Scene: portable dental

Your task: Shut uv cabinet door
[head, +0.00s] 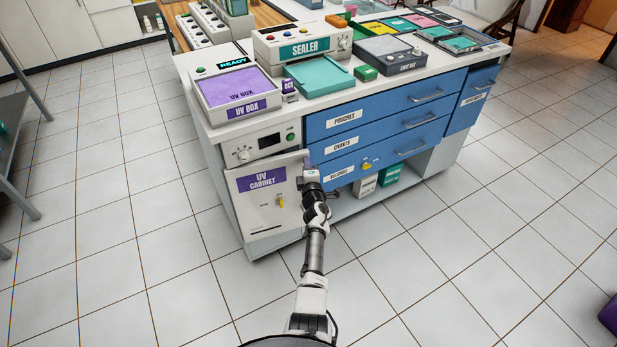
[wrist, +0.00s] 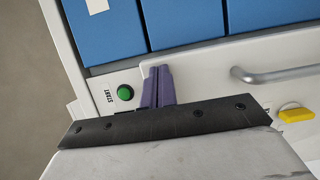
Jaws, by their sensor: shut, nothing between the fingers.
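The white UV cabinet door (head: 249,209), with a purple label, is at the left end of the counter unit, below the dial panel. It sits close to the cabinet front; I cannot tell whether a small gap remains. My gripper (head: 306,170) is shut and empty at the door's upper right edge. In the wrist view, its purple fingers (wrist: 157,87) are together, close against the white front between the green button (wrist: 125,92) and the door's silver handle (wrist: 285,74). Contact is unclear. A yellow knob (wrist: 297,115) is on the door. My arm hides part of its right edge.
Blue drawers (head: 378,122) with handles are right of the door. Boxes (head: 390,176) stand on the open shelf below. The UV box (head: 238,92) and sealer (head: 302,45) are on the counter. A grey rack (head: 18,150) stands far left. The tiled floor before the cabinet is clear.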

